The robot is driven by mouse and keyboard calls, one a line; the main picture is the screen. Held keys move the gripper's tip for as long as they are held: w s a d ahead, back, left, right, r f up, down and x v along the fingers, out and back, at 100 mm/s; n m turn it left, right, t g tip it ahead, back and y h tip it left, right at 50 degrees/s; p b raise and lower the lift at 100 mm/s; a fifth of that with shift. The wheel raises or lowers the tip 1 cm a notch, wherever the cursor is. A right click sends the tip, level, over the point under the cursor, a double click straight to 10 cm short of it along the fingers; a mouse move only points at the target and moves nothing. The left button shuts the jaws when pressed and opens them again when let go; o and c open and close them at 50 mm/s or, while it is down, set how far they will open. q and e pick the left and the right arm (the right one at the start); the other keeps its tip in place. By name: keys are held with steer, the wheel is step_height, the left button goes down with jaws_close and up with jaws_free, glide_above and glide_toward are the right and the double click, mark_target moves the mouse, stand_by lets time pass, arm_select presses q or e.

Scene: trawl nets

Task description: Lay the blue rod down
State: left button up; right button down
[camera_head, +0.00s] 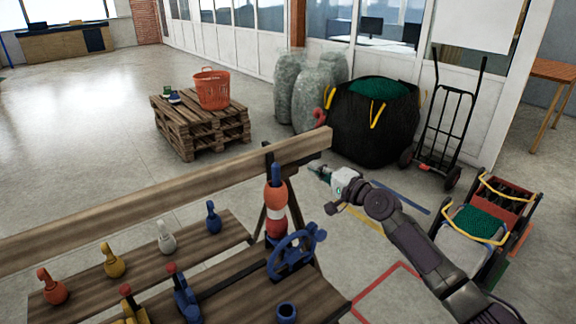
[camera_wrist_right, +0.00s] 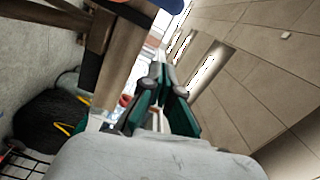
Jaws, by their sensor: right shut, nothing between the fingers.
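A blue upright piece (camera_head: 276,172), which looks like the top of a rod, stands out of an orange and white float stack (camera_head: 275,208) near the right end of the wooden rack. I cannot tell how far down it runs. A blue thing also shows at the top edge of the right wrist view (camera_wrist_right: 172,4), too cut off to name surely. My right gripper (camera_head: 318,172) is to the right of the stack, just past the beam's end, apart from it. Its green fingers (camera_wrist_right: 158,92) are shut and empty. My left gripper is not in view.
A long wooden beam (camera_head: 150,209) runs above the bench. A blue handwheel (camera_head: 297,250) is below the stack. Several coloured bottle-like pieces stand on the boards. A black bag (camera_head: 372,130), hand truck (camera_head: 447,125) and pallet (camera_head: 188,135) with an orange basket (camera_head: 213,90) stand behind.

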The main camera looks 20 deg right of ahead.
steer(key=w+a+f+p, duration=0.1)
steer(key=w+a+p, duration=0.1)
steer(key=w+a, duration=0.2)
steer(key=shift+w+a+p, duration=0.2)
steer(key=shift+a+p, duration=0.15)
steer(key=shift+a, duration=0.7)
